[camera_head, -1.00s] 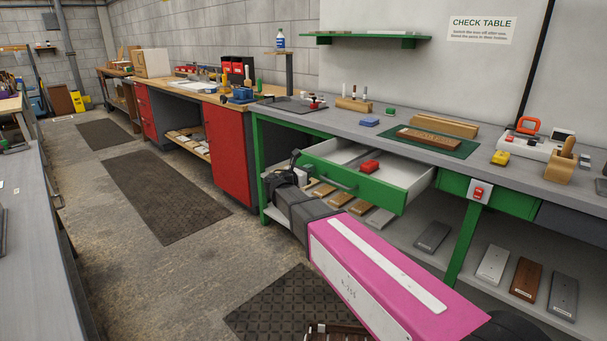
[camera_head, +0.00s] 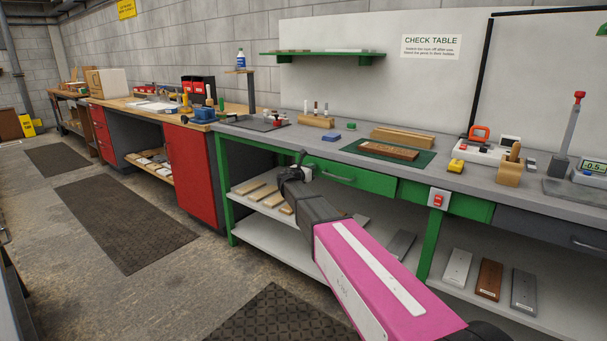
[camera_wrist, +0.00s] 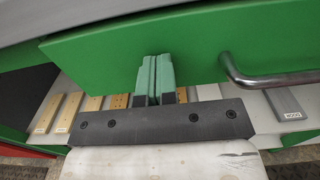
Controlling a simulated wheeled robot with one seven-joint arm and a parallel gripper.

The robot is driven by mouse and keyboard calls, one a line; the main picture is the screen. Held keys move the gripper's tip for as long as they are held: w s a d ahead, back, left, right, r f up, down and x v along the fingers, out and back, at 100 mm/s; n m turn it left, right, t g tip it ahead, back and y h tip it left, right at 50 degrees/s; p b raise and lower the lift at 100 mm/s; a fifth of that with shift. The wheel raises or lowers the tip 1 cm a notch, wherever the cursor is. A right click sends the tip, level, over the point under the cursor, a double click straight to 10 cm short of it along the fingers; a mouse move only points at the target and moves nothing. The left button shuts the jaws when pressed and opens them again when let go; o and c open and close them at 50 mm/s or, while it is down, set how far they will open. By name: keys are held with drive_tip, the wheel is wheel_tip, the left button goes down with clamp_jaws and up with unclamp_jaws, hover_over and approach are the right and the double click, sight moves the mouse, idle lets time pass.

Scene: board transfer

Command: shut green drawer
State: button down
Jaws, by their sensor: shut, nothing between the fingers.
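The green drawer (camera_head: 376,182) sits under the grey check table, its front flush or nearly flush with the table frame in the head view. Its inside is hidden. In the wrist view the green drawer front (camera_wrist: 205,45) fills the upper middle, with its metal handle (camera_wrist: 265,80) to the right. My gripper (camera_head: 300,157) is at the left part of the drawer front, left of the handle. In the wrist view my gripper's green fingers (camera_wrist: 155,65) are together and empty, their tips at the drawer front; I cannot tell whether they touch it.
The grey tabletop (camera_head: 300,140) above holds a green mat (camera_head: 425,157) with a wooden board and a yellow block (camera_head: 456,165). A lower shelf (camera_head: 275,237) with several boards lies below the drawer. A red switch (camera_head: 438,199) is to the right. The floor at left is open.

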drive_tip(key=shift+x, duration=1.1)
drive_tip(key=shift+w+r, duration=0.1)
drive_tip(key=shift+w, duration=0.05)
drive_tip(key=v, duration=1.5)
drive_tip(key=s+d+f+m+g+y, duration=0.3)
drive_tip(key=s+d+f+m+g, duration=0.6)
drive_tip(key=s+d+f+m, duration=0.6)
drive_tip(key=s+d+f+m+g+y, duration=0.2)
drive_tip(key=s+f+m+y, duration=0.2)
drive_tip(key=s, duration=0.5)
drive_tip(key=s+d+f+m+g+y, duration=0.2)
drive_tip(key=s+f+m+g+y, duration=0.1)
drive_tip(key=s+m, duration=0.6)
wheel_tip(320, 180, down, 3)
drive_tip(key=shift+d+r+y, duration=0.25)
drive_tip(key=shift+d+y, duration=0.05)
drive_tip(key=shift+y, duration=0.2)
